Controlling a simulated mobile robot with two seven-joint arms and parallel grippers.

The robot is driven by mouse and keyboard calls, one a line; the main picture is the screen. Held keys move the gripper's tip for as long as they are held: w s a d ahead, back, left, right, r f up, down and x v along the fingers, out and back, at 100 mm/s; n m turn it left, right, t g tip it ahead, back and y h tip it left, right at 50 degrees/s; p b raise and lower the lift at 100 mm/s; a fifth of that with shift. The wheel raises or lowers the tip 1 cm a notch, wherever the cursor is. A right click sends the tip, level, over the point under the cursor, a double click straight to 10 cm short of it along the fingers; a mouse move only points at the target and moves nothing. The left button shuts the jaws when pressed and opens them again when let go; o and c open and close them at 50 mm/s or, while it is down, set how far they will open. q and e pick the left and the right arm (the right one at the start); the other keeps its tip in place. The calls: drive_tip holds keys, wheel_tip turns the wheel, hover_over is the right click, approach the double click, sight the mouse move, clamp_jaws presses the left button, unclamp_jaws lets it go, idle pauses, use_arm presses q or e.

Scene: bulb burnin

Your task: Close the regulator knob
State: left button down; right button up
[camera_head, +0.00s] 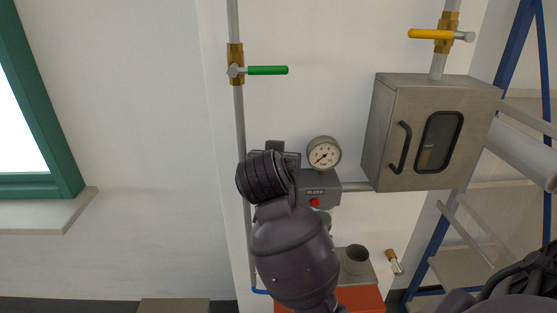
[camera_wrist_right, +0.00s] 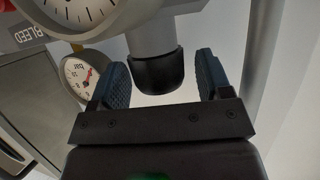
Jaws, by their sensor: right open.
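The regulator knob (camera_wrist_right: 158,72) is a short black ribbed cap below a grey regulator body (camera_wrist_right: 150,33) in the right wrist view. My right gripper (camera_wrist_right: 162,66) is open, with one blue-padded finger on each side of the knob. Gaps show between the knob and both pads, so it looks untouched. In the head view my right wrist and gripper (camera_head: 270,172) cover the regulator and hide the knob and fingertips. My left gripper is not in view.
A grey block with a red button (camera_head: 314,202) and a round gauge (camera_head: 324,154) sit just right of my wrist. A green-handled valve (camera_head: 266,70) is above. A metal cabinet (camera_head: 382,135) and yellow-handled valve (camera_head: 430,34) stand to the right.

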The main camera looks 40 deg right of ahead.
drive_tip(key=c, duration=0.9)
drive_tip(key=n+t+y, duration=0.2)
drive_tip(key=n+y, duration=0.2)
drive_tip(key=shift+n+t+y, duration=0.3)
drive_tip(key=shift+t, duration=0.1)
drive_tip(key=shift+n+t+y, duration=0.3)
drive_tip(key=shift+n+y, duration=2.1)
drive_tip(key=shift+y, duration=0.4)
drive_tip(key=o, duration=0.9)
